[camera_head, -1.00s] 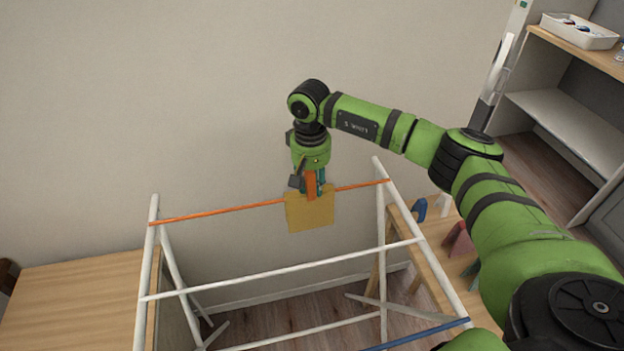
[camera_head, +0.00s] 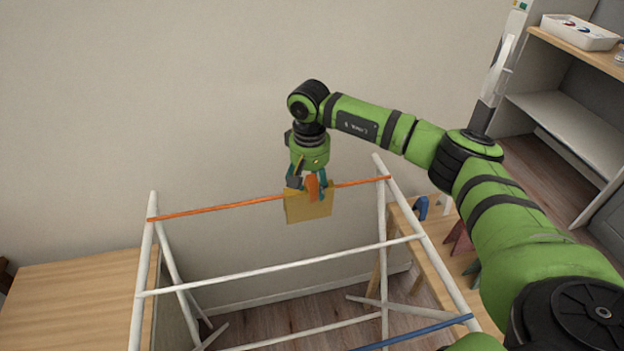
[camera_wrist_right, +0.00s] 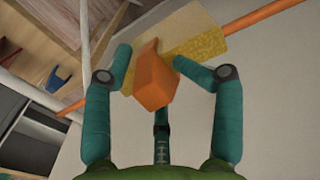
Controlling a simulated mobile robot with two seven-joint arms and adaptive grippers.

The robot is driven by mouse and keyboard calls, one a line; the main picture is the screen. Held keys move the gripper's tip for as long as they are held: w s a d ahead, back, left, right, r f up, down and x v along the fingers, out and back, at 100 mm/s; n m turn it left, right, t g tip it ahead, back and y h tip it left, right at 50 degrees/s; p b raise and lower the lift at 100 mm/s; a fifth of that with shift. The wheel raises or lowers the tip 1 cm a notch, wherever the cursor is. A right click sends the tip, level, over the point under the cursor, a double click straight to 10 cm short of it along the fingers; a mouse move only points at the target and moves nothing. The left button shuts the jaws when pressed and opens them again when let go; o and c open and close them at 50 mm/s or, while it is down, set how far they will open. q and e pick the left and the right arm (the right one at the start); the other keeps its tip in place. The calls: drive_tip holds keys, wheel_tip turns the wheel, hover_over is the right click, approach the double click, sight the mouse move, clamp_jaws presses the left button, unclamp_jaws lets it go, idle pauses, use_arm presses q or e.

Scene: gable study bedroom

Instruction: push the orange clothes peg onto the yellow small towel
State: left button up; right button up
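The yellow small towel (camera_head: 309,210) hangs over the orange rod (camera_head: 220,208) at the back of a white drying rack. The orange clothes peg (camera_head: 313,187) sits upright at the towel's top edge, over the rod. My right gripper (camera_head: 307,190) is above the rod with its fingers spread on both sides of the peg. In the right wrist view the peg (camera_wrist_right: 154,82) stands between the parted fingertips, with gaps beside it, and the towel (camera_wrist_right: 200,48) lies behind it. The peg's jaws are partly hidden there. My left gripper is out of view.
The white rack (camera_head: 280,270) has a blue rod (camera_head: 412,333) at the front right. Wooden surfaces stand left (camera_head: 70,300) and right, the right one with several coloured pegs, one of them blue (camera_head: 421,208). A wall is close behind the rack.

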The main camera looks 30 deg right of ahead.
drive_tip(key=shift+w+d+f, duration=0.1)
drive_tip(key=shift+d+f, duration=0.1)
drive_tip(key=shift+f, duration=0.55)
drive_tip(key=shift+d+r, duration=0.15)
drive_tip(key=shift+r, duration=0.2)
wheel_tip(320, 180, up, 8)
drive_tip(key=shift+f, duration=0.1)
